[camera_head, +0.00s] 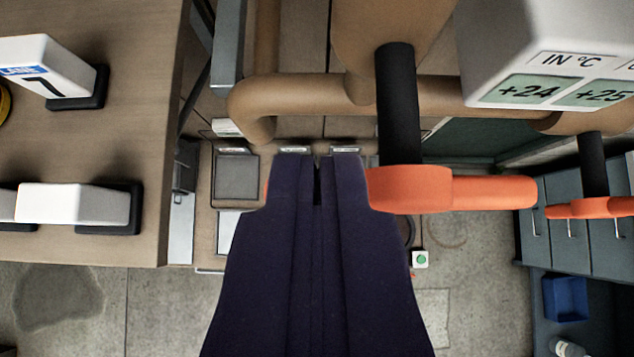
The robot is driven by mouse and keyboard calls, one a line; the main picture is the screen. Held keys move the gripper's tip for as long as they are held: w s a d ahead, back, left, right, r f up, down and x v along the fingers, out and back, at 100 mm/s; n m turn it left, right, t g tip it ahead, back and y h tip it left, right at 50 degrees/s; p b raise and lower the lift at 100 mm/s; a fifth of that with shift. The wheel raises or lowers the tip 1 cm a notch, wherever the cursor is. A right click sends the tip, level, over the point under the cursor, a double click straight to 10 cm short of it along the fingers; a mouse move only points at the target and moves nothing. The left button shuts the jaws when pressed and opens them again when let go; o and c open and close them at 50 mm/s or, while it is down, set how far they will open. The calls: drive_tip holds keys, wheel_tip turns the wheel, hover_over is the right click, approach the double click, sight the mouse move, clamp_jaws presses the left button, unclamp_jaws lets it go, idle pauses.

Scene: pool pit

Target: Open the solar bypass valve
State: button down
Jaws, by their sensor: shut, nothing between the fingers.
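An orange lever handle (450,190) sits on the end of a black stem (398,105) that comes off tan pipework; its lever points right. A second orange handle (595,208) on its own black stem (593,165) is at the right edge, partly cut off. No name label shows on either, so I cannot tell which one is the solar bypass valve. My dark purple gripper (317,167) is shut and empty. Its tips are just left of the first handle's hub; the picture does not settle whether they touch. A small orange sliver shows left of my gripper.
Tan pipes (440,97) run across behind the handles. A white display box (545,60) reading "IN °C", +24 and +25 hangs above them. A wooden panel (90,130) with white blocks fills the left. Grey drawers (570,225) stand right, with a blue bin (565,298) below.

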drive_tip(key=shift+s+f, duration=0.1)
drive_tip(key=shift+f, duration=0.75)
drive_tip(key=shift+s+a+f+n+h+b, duration=0.1)
drive_tip(key=shift+a+f+n+h+b, duration=0.25)
drive_tip(key=shift+h+b, duration=0.35)
wheel_tip(320, 180, down, 7)
drive_tip(key=n+t+h+b, duration=0.3)
drive_tip(key=n+h+b, duration=0.4)
drive_tip(key=h+b, duration=0.4)
drive_tip(key=b, duration=0.2)
drive_tip(key=shift+n+b, duration=0.35)
drive_tip(key=shift+d, duration=0.2)
idle(0.5)
